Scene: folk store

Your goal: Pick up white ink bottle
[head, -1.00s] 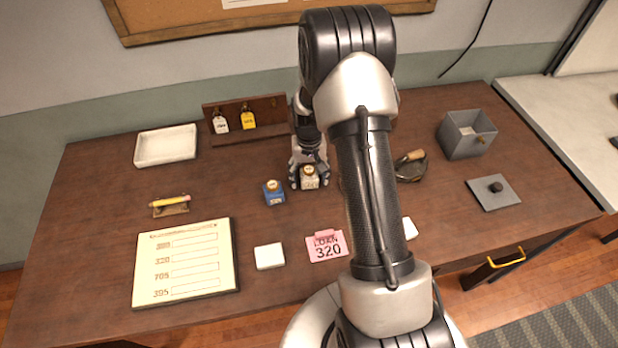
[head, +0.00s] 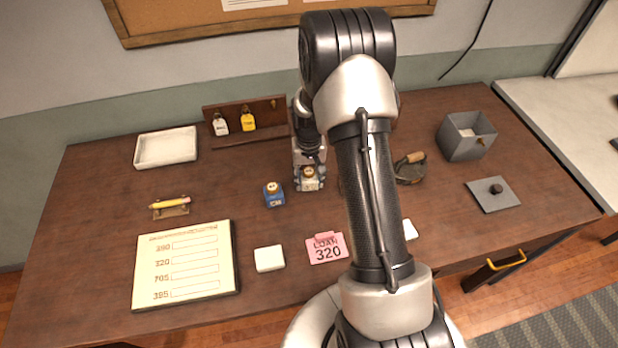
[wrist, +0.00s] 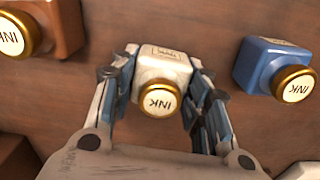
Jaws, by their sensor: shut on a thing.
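The white ink bottle (head: 309,181) has a gold cap and stands upright on the desk, near the middle. In the wrist view the bottle (wrist: 162,80) sits between the two fingers of my gripper (wrist: 165,100), with its cap labelled INK towards the camera. My gripper (head: 308,178) is shut on the bottle, one finger along each side. In the head view my arm hides part of the desk to the right of it. I cannot tell whether the bottle still touches the desk.
A blue ink bottle (head: 274,194) stands close to the left; it also shows in the wrist view (wrist: 270,65). A brown ink bottle (wrist: 50,28) is on the other side. A pink LOAN card (head: 327,248), a white block (head: 269,258) and a grey box (head: 467,136) are on the desk.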

